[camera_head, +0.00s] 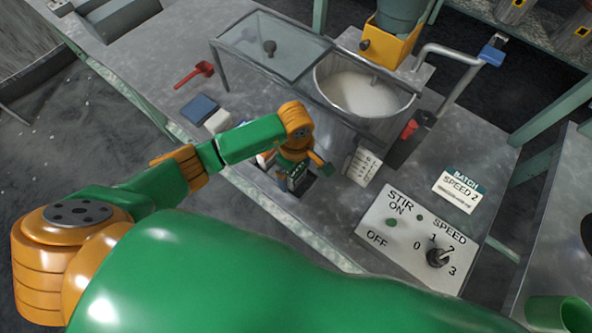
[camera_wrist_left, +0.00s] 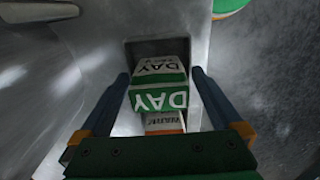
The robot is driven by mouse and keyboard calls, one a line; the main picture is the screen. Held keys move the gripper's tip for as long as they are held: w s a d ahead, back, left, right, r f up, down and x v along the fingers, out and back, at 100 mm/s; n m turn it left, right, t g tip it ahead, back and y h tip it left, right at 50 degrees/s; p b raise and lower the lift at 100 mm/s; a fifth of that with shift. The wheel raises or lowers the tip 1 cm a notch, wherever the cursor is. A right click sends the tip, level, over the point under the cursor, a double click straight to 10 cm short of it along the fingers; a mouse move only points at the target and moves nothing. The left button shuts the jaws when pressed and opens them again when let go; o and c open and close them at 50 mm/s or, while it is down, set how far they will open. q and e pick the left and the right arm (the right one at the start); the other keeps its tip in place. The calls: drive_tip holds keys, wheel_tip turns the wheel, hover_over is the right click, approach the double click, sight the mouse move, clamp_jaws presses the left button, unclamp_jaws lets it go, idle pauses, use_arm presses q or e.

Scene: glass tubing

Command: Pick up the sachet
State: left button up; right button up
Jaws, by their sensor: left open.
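A green and white sachet marked DAY (camera_wrist_left: 158,98) shows between the fingers of my open left gripper (camera_wrist_left: 160,76) in the left wrist view. It lies with other printed packets in or over a dark-edged rectangular recess (camera_wrist_left: 133,47). The fingers stand on either side of it with visible gaps. In the head view my left gripper (camera_head: 301,176) is low over the front of the grey bench, and its wrist hides most of the packets. I cannot tell how far the fingertips are above the recess. My right gripper is not in view.
A mixing vessel with white contents (camera_head: 362,92) stands behind the gripper. A control panel (camera_head: 415,235) lies nearer right.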

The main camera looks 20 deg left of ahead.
use_arm(q)
drive_tip(key=shift+f, duration=0.25)
drive_tip(key=shift+w, duration=0.1)
drive_tip(key=c, duration=1.5)
wheel_tip(320, 180, up, 3)
drive_tip(key=shift+f, duration=0.1)
drive_tip(key=s+d+r, duration=0.5)
drive_tip(key=d+r, duration=0.2)
drive_tip(key=s+d+r, duration=0.3)
drive_tip(key=d, duration=0.1)
drive_tip(key=shift+s+r, duration=0.2)
drive_tip(key=shift+s, duration=0.15)
